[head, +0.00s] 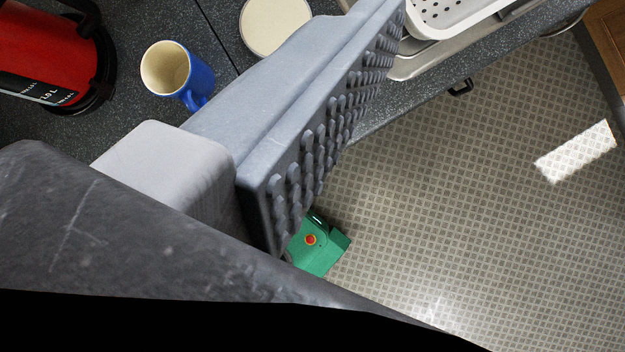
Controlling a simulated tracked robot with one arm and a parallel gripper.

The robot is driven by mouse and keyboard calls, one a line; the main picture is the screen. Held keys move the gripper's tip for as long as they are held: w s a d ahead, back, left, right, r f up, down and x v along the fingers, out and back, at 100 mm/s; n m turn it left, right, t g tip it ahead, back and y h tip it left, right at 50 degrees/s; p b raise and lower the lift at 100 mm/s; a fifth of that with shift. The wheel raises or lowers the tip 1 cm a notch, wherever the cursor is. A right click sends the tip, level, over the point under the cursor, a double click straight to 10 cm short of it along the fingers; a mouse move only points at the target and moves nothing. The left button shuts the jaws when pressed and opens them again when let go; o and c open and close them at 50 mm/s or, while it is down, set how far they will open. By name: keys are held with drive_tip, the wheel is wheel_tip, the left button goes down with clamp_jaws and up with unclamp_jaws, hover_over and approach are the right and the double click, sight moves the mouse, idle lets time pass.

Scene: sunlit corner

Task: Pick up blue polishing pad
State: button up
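I see no blue polishing pad in the head view. One large grey-blue finger of my gripper (330,95) crosses the middle of the view, from lower left to the top. Its studded face looks right and down, bare, with nothing pressed against it. The opposite finger is not in view. The finger and my dark grey arm part hide much of the left and lower area.
A dark speckled counter (215,110) holds a blue mug (197,80), a red kettle (50,45) and a round cream thing (275,24). A white perforated rack (455,12) stands top right. A green thing (322,255) is low beside the finger. The tiled floor (460,200) is clear.

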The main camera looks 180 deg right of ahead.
drive_tip(key=a+f+n+g, duration=0.2)
drive_tip(key=a+f+g, duration=0.1)
drive_tip(key=f, duration=1)
drive_tip(key=w+a+f+n+g+h+b, duration=0.1)
drive_tip(key=a+f+n+g, duration=0.2)
drive_tip(key=f, duration=1.1)
drive_tip(key=a+f+n+g, duration=0.3)
drive_tip(key=a+f, duration=0.1)
drive_tip(key=f, duration=1)
drive_tip(key=shift+w+a, duration=0.2)
drive_tip(key=shift+a, duration=0.1)
drive_tip(key=shift+r, duration=0.1)
drive_tip(key=shift+c, duration=0.3)
drive_tip(key=c, duration=1)
